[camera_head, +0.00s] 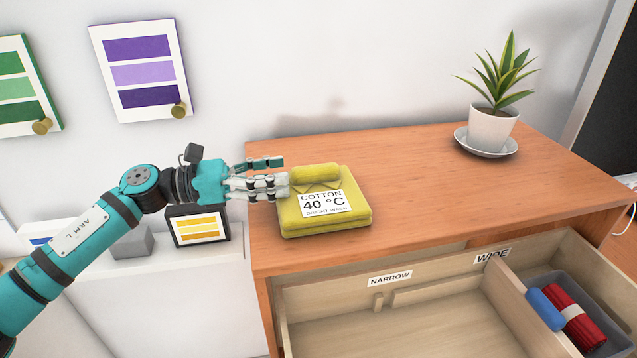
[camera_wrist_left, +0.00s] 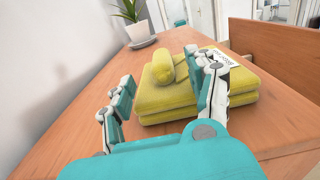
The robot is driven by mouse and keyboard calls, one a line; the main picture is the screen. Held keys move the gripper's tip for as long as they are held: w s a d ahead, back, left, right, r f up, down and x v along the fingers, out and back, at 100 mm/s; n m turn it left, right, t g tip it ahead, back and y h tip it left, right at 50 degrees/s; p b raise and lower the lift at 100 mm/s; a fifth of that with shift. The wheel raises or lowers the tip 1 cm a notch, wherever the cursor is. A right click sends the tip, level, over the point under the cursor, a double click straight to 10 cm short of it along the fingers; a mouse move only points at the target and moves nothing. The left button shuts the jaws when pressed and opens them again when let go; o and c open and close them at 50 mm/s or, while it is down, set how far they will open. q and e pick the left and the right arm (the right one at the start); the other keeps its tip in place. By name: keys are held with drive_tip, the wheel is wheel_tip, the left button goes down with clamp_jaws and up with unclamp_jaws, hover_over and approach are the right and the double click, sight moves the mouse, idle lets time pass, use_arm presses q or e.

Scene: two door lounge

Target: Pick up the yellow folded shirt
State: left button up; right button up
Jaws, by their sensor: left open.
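The yellow folded shirt (camera_head: 345,222) lies on the left end of the wooden dresser top, with a rolled part on top and a white label reading "COTTON 40 °C". My left gripper (camera_head: 278,173) comes in from the left at the shirt's left edge, fingers pointing right. In the left wrist view the shirt (camera_wrist_left: 178,100) lies ahead, and the left gripper (camera_wrist_left: 165,100) is open. Its right finger overlaps the shirt in the picture, and its left finger is over bare wood. I cannot tell whether a finger touches the shirt. My right gripper is not in view.
A potted plant (camera_head: 492,128) on a saucer stands at the back right of the dresser top (camera_head: 420,170). An open drawer (camera_head: 400,315) below has "NARROW" and "WIDE" labels and a grey bin (camera_head: 597,308) with red and blue rolls. A small framed picture (camera_head: 199,228) stands beneath my left arm.

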sight(310, 167)
use_arm(q)
drive_tip(key=shift+w+d+r, duration=0.1)
drive_tip(key=shift+d, duration=0.55)
drive_tip(key=d+p, duration=0.1)
drive_tip(key=d, duration=0.1)
drive_tip(key=w+d+p, duration=0.1)
drive_tip(key=d, duration=0.2)
drive_tip(key=shift+d+p, duration=0.15)
drive_tip(key=shift+p, duration=0.25)
drive_tip(key=shift+w+d, duration=0.1)
drive_tip(key=shift+d, duration=0.1)
drive_tip(key=shift+a, duration=0.15)
drive_tip(key=shift+c, duration=0.7)
clamp_jaws()
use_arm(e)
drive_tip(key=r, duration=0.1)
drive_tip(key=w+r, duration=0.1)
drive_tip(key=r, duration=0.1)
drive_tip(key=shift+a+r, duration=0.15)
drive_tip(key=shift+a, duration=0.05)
